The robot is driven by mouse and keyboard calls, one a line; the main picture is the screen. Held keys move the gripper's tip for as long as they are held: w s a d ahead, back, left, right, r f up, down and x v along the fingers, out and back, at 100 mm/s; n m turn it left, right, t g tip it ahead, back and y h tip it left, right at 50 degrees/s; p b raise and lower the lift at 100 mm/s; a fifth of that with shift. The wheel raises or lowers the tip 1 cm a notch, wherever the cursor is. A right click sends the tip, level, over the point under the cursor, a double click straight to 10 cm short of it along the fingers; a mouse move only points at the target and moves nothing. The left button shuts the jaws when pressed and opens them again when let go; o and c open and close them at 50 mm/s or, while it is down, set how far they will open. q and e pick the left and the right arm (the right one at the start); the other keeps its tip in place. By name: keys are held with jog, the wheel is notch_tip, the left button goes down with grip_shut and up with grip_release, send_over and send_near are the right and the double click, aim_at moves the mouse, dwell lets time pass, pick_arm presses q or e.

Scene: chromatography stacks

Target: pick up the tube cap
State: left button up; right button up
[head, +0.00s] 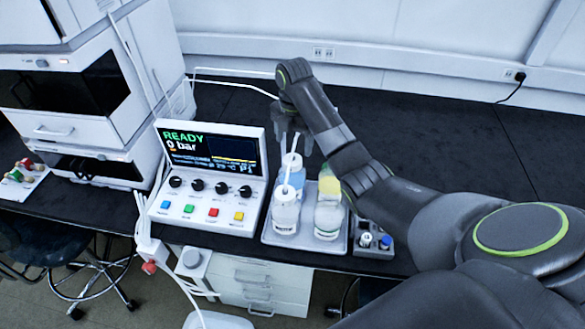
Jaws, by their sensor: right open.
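My right gripper (291,132) is open and points down over the back of the tray of bottles. Its dark fingers stand just above the white cap (292,161) of a bottle with blue liquid (291,178); whether they touch it I cannot tell. A white tube runs up from that cap between the fingers. A nearer bottle (286,214) also has a white cap (285,192) with a tube. A small grey holder (373,250) right of the tray carries a white piece (365,240) and a blue piece (386,241). Which piece is the tube cap I cannot tell. My left gripper is out of view.
The grey tray (305,243) also holds a bottle with a yellow label (329,190), partly behind my forearm. A control box (210,175) reading READY, 0 bar stands to its left. Stacked white instruments (90,90) stand far left. The black bench (440,125) behind my arm is clear.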

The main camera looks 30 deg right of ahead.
aim_at(292, 155)
notch_tip(292, 155, down, 2)
jog(key=shift+f, duration=0.15)
jog(key=shift+w+f, duration=0.1)
jog(key=shift+f, duration=0.1)
jog(key=shift+w+f+p, duration=0.2)
jog(key=shift+f+p, duration=0.6)
jog(key=shift+f, duration=1.5)
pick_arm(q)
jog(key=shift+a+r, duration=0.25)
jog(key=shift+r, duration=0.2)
pick_arm(e)
jog(key=c, duration=1.1)
